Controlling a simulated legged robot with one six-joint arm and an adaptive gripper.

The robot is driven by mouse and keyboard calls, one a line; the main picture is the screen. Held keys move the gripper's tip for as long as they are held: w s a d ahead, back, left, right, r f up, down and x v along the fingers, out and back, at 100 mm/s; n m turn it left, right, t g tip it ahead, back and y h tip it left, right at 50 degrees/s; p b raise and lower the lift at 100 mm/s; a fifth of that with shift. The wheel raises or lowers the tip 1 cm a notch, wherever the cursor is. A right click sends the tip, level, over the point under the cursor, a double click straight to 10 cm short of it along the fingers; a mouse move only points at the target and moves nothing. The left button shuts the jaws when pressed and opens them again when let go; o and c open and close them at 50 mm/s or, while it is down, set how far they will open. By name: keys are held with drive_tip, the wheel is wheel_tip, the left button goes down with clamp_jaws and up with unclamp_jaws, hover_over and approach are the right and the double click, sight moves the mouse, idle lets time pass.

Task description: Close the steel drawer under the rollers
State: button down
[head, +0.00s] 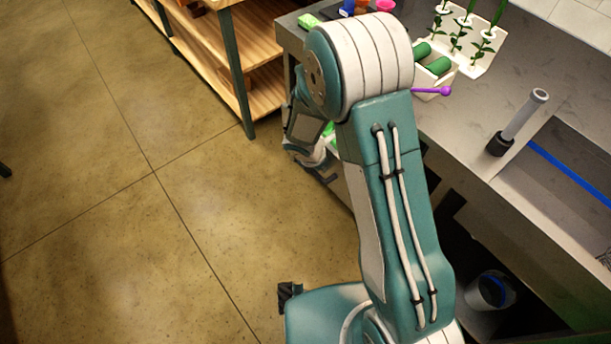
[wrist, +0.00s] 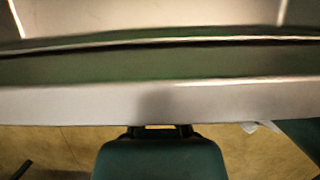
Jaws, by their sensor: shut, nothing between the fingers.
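The steel drawer shows close up in the wrist view as a long pale horizontal front (wrist: 70,106) crossing the whole picture. A dark greenish strip lies above it, which looks like the drawer's inside, so it appears open; how far I cannot tell. My gripper (wrist: 160,129) is at the bottom middle of the wrist view, shut and empty, its dark tips close to the lower edge of the front. Whether they touch it I cannot tell. In the head view my arm hides most of the drawer and my fingers. The green rollers (head: 438,66) sit on the counter beyond my arm.
The grey counter (head: 460,110) holds a white rack (head: 474,46) with plants, a purple stick (head: 432,91) and an upright tube (head: 524,115) beside a sink. A wooden shelf (head: 245,50) stands at the back left. The floor (head: 110,190) on the left is clear.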

drive_tip(key=w+d, duration=0.3)
drive_tip(key=d, duration=0.1)
drive_tip(key=w+d, duration=0.3)
drive_tip(key=d, duration=0.2)
drive_tip(key=w+d, duration=0.3)
drive_tip(key=d, duration=0.1)
drive_tip(key=shift+d, duration=0.15)
